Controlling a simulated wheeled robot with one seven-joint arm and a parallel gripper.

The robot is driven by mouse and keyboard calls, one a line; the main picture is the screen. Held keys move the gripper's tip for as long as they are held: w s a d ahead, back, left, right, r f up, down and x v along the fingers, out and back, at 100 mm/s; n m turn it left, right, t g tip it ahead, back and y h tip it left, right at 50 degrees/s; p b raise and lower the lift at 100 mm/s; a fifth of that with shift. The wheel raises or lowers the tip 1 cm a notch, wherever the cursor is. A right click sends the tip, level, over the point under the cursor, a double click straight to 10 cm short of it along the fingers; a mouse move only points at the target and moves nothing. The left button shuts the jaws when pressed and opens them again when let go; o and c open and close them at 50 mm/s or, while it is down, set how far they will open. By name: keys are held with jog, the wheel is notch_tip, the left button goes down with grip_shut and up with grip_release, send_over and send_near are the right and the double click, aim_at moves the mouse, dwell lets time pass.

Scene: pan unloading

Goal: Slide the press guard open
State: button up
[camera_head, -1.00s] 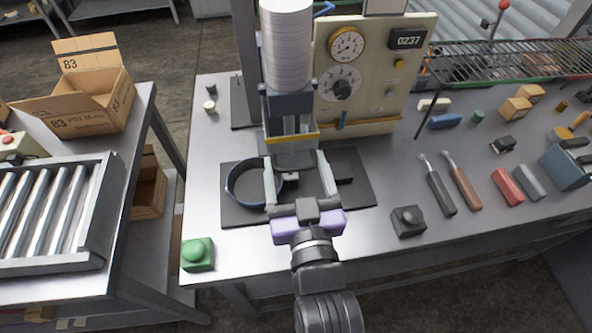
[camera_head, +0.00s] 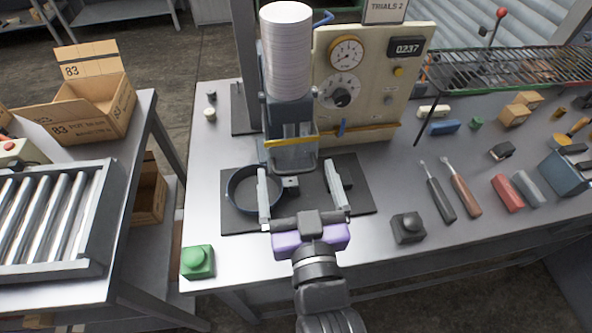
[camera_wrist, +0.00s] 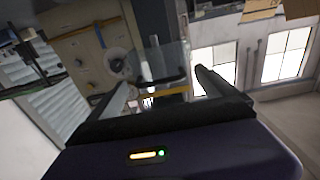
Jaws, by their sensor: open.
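The press guard is a clear panel with a yellow bar (camera_head: 290,140) across the front of the press, below the tall white cylinder. It also shows in the wrist view as a see-through pane (camera_wrist: 172,62). My gripper (camera_head: 297,168) is open in front of and below the guard, its two fingers spread wide and pointing at the press. A small grey block (camera_head: 290,183) shows between the fingers; I cannot tell whether it belongs to the guard. In the wrist view the fingers (camera_wrist: 162,84) flank the press area, with nothing visibly clamped.
A dark ring (camera_head: 240,200) lies on the black mat beside my left finger. The gauge panel (camera_head: 378,75) stands right of the press, with a yellow strip along its bottom. A black button box (camera_head: 408,227) and two handled tools (camera_head: 462,187) lie to the right.

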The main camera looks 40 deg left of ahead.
jog(key=b+v, duration=0.1)
jog(key=v, duration=0.5)
jog(key=shift+d+r, duration=0.1)
dwell(0.4)
jog(key=s+d+f+m+t+h, duration=0.1)
jog(key=s+d+m+t+h, duration=0.15)
jog(key=d, duration=0.85)
jog(key=s+d+f+m+t+h, duration=0.1)
jog(key=d+f+m+t+h, duration=0.2)
jog(key=d, duration=0.7)
jog(key=s+d+f+m+g+h, duration=0.1)
jog(key=s+d+f+m+h, duration=0.1)
jog(key=s+d+h, duration=0.2)
jog(key=s+d+f+m+g+h, duration=0.1)
jog(key=s+d+f+m+h, duration=0.1)
jog(key=s+d, duration=0.8)
jog(key=shift+d+f+h, duration=0.65)
jog(key=shift+d+h, duration=0.05)
jog(key=shift+h, duration=0.45)
jog(key=shift+m, duration=0.25)
